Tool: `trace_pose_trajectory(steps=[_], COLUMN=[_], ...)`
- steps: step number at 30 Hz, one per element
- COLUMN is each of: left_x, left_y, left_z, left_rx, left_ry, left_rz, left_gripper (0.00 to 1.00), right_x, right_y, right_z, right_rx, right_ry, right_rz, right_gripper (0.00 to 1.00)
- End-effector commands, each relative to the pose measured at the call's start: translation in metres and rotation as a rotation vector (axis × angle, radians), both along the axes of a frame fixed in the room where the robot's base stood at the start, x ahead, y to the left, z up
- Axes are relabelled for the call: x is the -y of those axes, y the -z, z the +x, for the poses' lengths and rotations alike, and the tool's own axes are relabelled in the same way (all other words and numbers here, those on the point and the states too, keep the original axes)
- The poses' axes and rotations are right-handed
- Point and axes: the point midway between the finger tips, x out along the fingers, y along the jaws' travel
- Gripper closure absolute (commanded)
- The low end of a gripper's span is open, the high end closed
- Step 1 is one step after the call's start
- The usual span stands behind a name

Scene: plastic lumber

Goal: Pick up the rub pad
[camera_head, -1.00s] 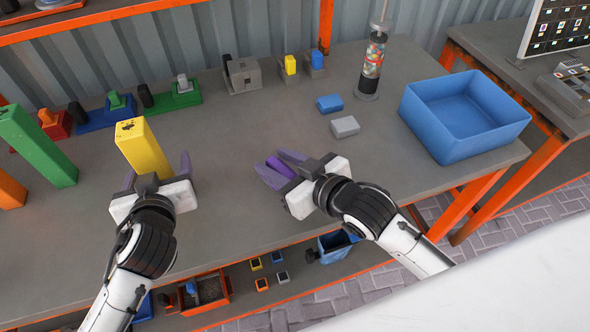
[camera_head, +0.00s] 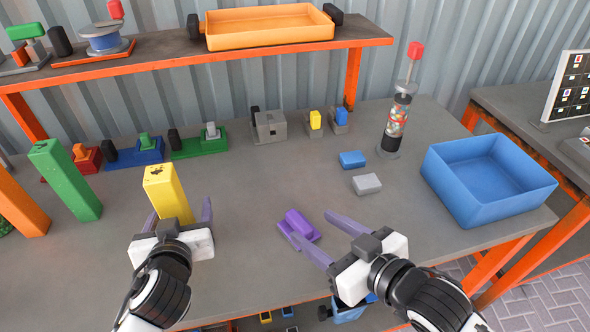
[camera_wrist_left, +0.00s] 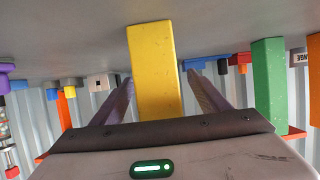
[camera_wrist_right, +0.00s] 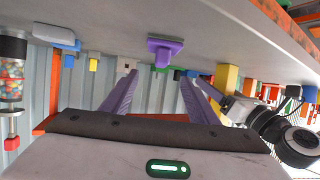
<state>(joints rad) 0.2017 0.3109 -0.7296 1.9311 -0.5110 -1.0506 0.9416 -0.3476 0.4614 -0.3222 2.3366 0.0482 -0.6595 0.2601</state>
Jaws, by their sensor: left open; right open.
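A purple piece with a raised block on a flat base, which looks like the rub pad (camera_head: 299,226), lies on the grey table (camera_head: 262,261). It also shows in the right wrist view (camera_wrist_right: 165,46). My right gripper (camera_head: 313,226) is open and empty, its purple fingers pointing toward the pad from the lower right. In the right wrist view the pad appears beyond the fingertips (camera_wrist_right: 157,78). My left gripper (camera_head: 178,213) is open, with the upright yellow block (camera_head: 166,194) between its fingers in the left wrist view (camera_wrist_left: 155,70). I cannot tell whether they touch it.
A blue bin (camera_head: 490,212) stands at the table's right end. Blue (camera_head: 352,159) and grey (camera_head: 367,184) blocks lie behind the right gripper. A green post (camera_head: 66,180) stands at the left. An orange tray (camera_head: 268,27) sits on the shelf. The table's middle is fairly clear.

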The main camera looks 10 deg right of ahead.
Motion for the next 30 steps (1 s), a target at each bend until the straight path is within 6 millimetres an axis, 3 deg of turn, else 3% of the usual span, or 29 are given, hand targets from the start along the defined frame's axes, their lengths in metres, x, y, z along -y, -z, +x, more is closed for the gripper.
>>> trace_pose_trajectory(steps=[5,10,15,18,20,23,27,30], left_x=[0.0,0.0,0.0,0.0,0.0,0.0,0.0,0.0], left_y=[0.0,0.0,0.0,0.0,0.0,0.0,0.0,0.0], left_z=[0.0,0.0,0.0,0.0,0.0,0.0,0.0,0.0], left_rx=[0.0,0.0,0.0,0.0,0.0,0.0,0.0,0.0], left_ry=[0.0,0.0,0.0,0.0,0.0,0.0,0.0,0.0], left_rz=[0.0,0.0,0.0,0.0,0.0,0.0,0.0,0.0], left_gripper=[0.31,0.31,0.31,0.31,0.31,0.31,0.31,0.31], right_x=[-0.011,-0.049,-0.109,-0.146,-0.167,-0.197,-0.213,-0.204], right_y=[-0.044,-0.136,-0.213,-0.235,-0.239,-0.229,-0.185,-0.144], right_z=[0.033,0.066,0.056,0.035,0.02,-0.009,-0.039,-0.045], right_rx=[0.203,0.617,1.037,1.255,1.373,1.535,1.657,1.654], right_ry=[-0.032,-0.152,-0.381,-0.562,-0.689,-0.937,-1.327,-1.621], right_rz=[-0.025,-0.092,-0.206,-0.299,-0.365,-0.491,-0.699,-0.876], right_gripper=[0.31,0.31,0.31,0.31,0.31,0.31,0.31,0.31])
